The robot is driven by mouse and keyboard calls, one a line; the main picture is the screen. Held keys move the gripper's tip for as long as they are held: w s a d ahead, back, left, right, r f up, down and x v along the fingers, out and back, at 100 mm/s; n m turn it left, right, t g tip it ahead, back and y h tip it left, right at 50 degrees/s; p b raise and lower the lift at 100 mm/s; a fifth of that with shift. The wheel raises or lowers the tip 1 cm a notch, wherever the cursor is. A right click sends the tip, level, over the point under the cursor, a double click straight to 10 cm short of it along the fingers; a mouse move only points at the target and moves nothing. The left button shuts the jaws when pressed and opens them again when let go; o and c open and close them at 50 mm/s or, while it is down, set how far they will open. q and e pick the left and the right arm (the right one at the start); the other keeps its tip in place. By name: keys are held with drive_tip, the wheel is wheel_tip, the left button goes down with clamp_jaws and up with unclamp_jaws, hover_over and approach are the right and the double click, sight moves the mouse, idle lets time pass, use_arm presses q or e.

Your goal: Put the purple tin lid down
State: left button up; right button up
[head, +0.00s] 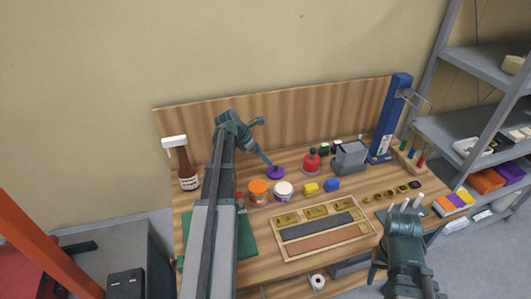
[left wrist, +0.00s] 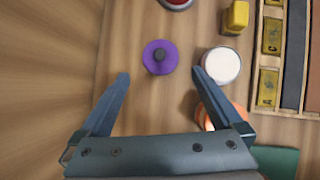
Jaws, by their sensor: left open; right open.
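The purple tin lid (head: 276,172) lies on the wooden workbench, behind the white-topped tin. It is a round purple disc with a dark knob, and the left wrist view shows it from above (left wrist: 160,57). My left gripper (left wrist: 160,85) is open, with nothing between its fingers; the lid lies just beyond its fingertips, apart from them. In the head view my left gripper (head: 268,164) is beside the lid. An open-looking tin with a white top (head: 283,190) stands close by. My right gripper (head: 405,203) is open and empty over the bench's front right.
An orange-topped jar (head: 258,192) and a brown bottle (head: 186,165) stand left of the lid. A wooden back panel (head: 290,117) rises behind.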

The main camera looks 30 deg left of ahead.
use_arm(q)
drive_tip(key=s+d+f+m+g, duration=0.1)
drive_tip(key=s+d+m, duration=0.3)
drive_tip(key=d+m, duration=0.4)
drive_tip(key=s+d+f+m+g+y, duration=0.1)
drive_tip(key=s+d+m, duration=0.4)
drive_tip(key=d, duration=0.9)
drive_tip(key=s+d+f+m+g+y, duration=0.1)
drive_tip(key=s+d+m+g, duration=0.2)
drive_tip(key=d+m, duration=0.8)
drive_tip(key=shift+s+d+f+g, duration=0.15)
drive_tip(key=shift+s+d, duration=0.15)
drive_tip(key=shift+s, duration=0.1)
drive_tip(key=shift+s+d+f+g, duration=0.1)
drive_tip(key=shift+s+d+g, duration=0.05)
drive_tip(key=shift+s+d, duration=0.2)
drive_tip(key=s+d+m+y, duration=0.2)
drive_tip(key=s+d+m, duration=0.4)
drive_tip(key=s+m, duration=0.2)
drive_tip(key=shift+s+m+y, duration=0.15)
drive_tip(key=shift+m+y, duration=0.15)
drive_tip(key=shift+m, duration=0.7)
